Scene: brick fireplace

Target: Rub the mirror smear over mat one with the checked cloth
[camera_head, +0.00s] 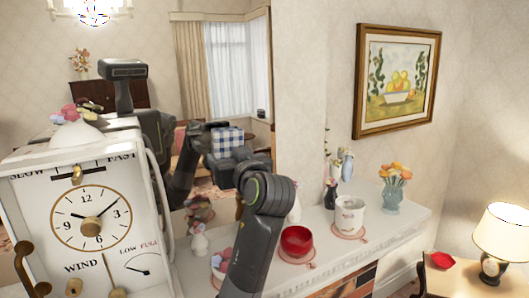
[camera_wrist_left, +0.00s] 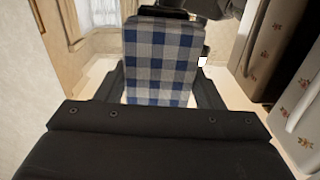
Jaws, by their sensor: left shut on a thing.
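The blue-and-white checked cloth (camera_head: 227,142) is in my left gripper (camera_head: 225,155), in front of the mirror (camera_head: 150,50) at the left of the head view. In the left wrist view the cloth (camera_wrist_left: 162,60) stands flat between the fingers of my left gripper (camera_wrist_left: 162,88). A dark reflection shows just past its top edge. I cannot tell whether the cloth touches the glass. A small white patch (camera_wrist_left: 202,61) is beside the cloth; I cannot tell if it is the smear. Round pink mats lie on the mantel, including one at the mug (camera_head: 363,239); no number is readable. My right gripper is not in view.
A white clock (camera_head: 90,215) fills the left front. On the mantel stand a red bowl (camera_head: 297,240), a white mug (camera_head: 350,215) and a flower vase (camera_head: 392,195). A framed picture (camera_head: 398,80) hangs right of the mirror. A lamp (camera_head: 503,235) stands far right.

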